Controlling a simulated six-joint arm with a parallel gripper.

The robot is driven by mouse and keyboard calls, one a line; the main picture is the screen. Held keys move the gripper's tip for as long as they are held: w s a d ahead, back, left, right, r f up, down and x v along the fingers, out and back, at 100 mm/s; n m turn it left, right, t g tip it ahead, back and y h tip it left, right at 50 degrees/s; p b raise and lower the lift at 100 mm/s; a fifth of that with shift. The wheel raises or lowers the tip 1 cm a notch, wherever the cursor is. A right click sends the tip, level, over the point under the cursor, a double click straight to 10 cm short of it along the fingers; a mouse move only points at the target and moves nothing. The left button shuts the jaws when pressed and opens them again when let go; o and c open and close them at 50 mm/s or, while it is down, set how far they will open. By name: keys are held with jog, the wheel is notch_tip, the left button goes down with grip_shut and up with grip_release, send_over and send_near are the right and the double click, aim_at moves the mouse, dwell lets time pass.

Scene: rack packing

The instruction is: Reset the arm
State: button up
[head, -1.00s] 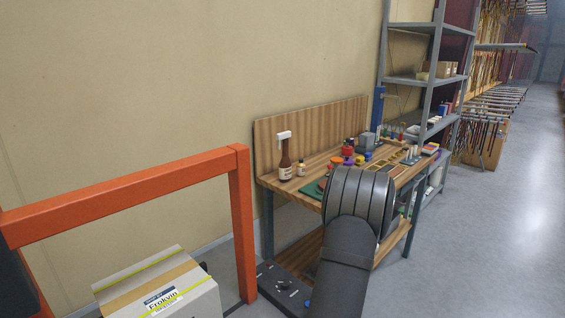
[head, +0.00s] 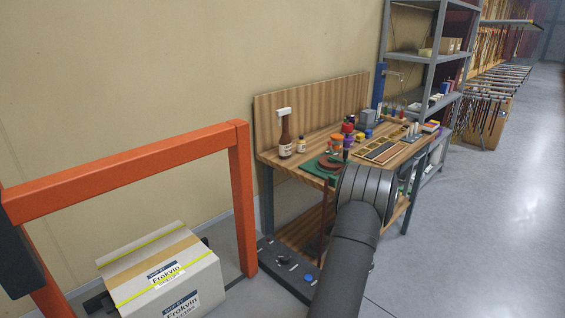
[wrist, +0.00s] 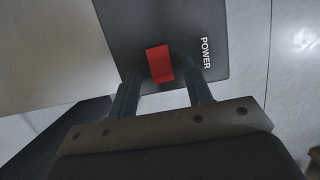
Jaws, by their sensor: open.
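My arm (head: 352,235) reaches up from the bottom of the head view toward the front of the workbench. Its gripper end is hidden there. In the wrist view my gripper (wrist: 162,78) is open, with its two dark fingers apart. A red switch (wrist: 159,63) on a dark panel (wrist: 195,25) marked POWER appears between the fingertips. I cannot tell how far the fingers are from it. No object is seen held.
The wooden workbench (head: 310,165) carries a brown spray bottle (head: 285,135) and several small items. An orange frame (head: 120,170) and a white labelled box (head: 165,275) stand at left. A grey shelf (head: 415,95) stands behind. Floor (head: 500,220) at right is clear.

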jog(key=shift+s+d+t+y, duration=0.1)
jog(key=shift+d+t+y, duration=0.1)
jog(key=shift+t+y, duration=0.25)
jog(key=v, duration=1.5)
jog(key=shift+a, duration=0.15)
jog(key=x, duration=1.4)
jog(key=shift+f, duration=0.3)
jog(key=shift+a+f, duration=0.15)
jog(key=shift+f, duration=0.15)
jog(key=shift+r+h, duration=0.1)
jog(key=shift+h, duration=0.15)
